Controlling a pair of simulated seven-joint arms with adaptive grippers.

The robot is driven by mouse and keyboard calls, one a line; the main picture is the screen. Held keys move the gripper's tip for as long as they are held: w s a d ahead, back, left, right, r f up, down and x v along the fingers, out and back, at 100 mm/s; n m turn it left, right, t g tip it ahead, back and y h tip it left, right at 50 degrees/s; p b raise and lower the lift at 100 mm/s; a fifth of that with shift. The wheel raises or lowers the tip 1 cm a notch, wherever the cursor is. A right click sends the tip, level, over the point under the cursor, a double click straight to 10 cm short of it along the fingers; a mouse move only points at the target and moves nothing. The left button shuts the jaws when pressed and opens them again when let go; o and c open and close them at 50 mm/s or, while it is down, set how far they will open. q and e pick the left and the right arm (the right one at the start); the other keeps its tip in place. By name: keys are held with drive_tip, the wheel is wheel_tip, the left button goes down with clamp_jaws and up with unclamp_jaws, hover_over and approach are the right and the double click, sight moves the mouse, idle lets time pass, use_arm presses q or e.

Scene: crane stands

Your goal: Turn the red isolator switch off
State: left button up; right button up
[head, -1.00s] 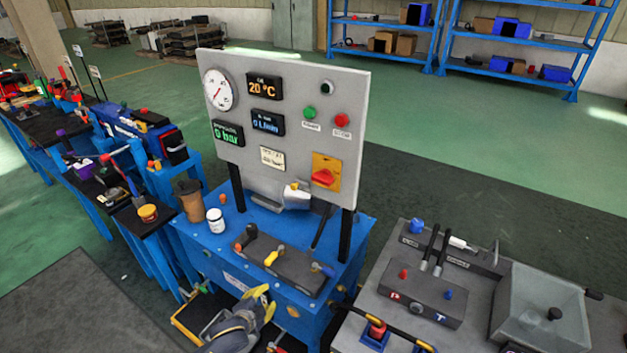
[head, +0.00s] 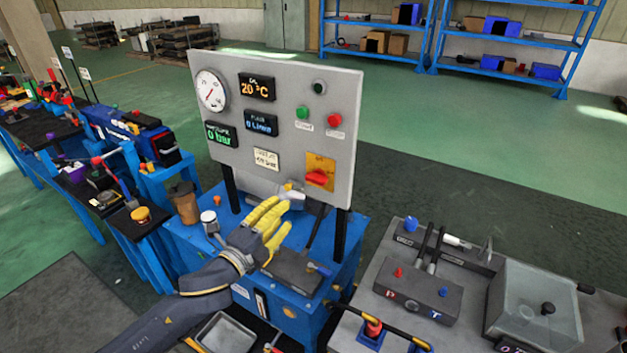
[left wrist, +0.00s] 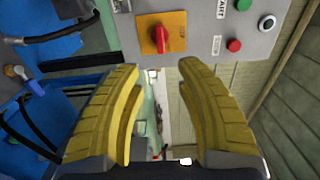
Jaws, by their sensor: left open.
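The red isolator switch (head: 317,178) is a rotary knob on a yellow plate at the lower right of the grey upright panel (head: 285,125). In the left wrist view the red knob (left wrist: 160,38) stands just beyond the fingertips, its handle lying along the picture's vertical. My left gripper (head: 283,217), with yellow fingers, is in front of the panel, below and left of the switch. In the left wrist view its two fingers (left wrist: 160,75) are spread apart with nothing between them. The gripper and the switch are apart. My right gripper is not in view.
A green button (head: 302,112) and a red button (head: 334,119) sit above the switch. A blue bench (head: 190,240) under the panel carries a brown cup (head: 186,205) and a valve block. A grey bench with a clear box (head: 535,300) stands at the right.

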sight(313, 181)
use_arm(q)
drive_tip(key=x, duration=1.6)
drive_tip(key=shift+o, duration=0.2)
clamp_jaws()
